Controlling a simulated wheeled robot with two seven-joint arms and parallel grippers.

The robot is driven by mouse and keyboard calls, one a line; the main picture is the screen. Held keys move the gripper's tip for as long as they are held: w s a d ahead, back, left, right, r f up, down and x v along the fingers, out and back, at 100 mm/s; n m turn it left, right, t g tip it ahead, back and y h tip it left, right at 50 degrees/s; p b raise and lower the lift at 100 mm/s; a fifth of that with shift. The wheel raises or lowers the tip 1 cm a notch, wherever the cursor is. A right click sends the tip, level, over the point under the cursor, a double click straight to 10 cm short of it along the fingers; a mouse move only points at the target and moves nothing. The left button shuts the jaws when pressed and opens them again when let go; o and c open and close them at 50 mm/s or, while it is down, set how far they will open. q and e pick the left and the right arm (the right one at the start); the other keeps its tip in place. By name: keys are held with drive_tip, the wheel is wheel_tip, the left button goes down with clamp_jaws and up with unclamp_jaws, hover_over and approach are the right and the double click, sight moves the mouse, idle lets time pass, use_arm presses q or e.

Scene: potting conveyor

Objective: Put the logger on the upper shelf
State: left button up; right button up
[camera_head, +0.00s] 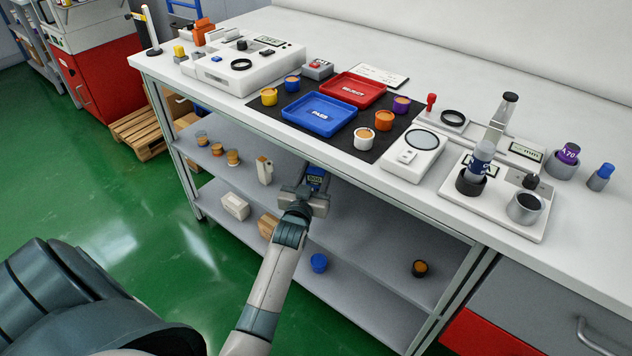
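The logger (315,176) looks like a small blue device with a light label, held upright at the table's front edge, over the front of the upper shelf (350,215). My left gripper (308,190) is around its lower part and appears shut on it. The gripper hides the logger's bottom, so I cannot tell whether it touches the shelf. My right gripper is not in view.
On the upper shelf stand several small jars (217,149) and a white-and-tan item (264,170), left of my gripper. The tabletop (350,170) overhangs the shelves.

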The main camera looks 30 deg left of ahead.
sight(315, 185)
use_arm(q)
drive_tip(key=shift+f+b, duration=0.35)
drive_tip(key=shift+f, duration=1.55)
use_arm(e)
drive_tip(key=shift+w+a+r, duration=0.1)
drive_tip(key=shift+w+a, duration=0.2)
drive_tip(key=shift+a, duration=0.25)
use_arm(q)
drive_tip(key=shift+f, duration=0.1)
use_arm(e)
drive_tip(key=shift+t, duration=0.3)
use_arm(q)
drive_tip(key=o, duration=1.3)
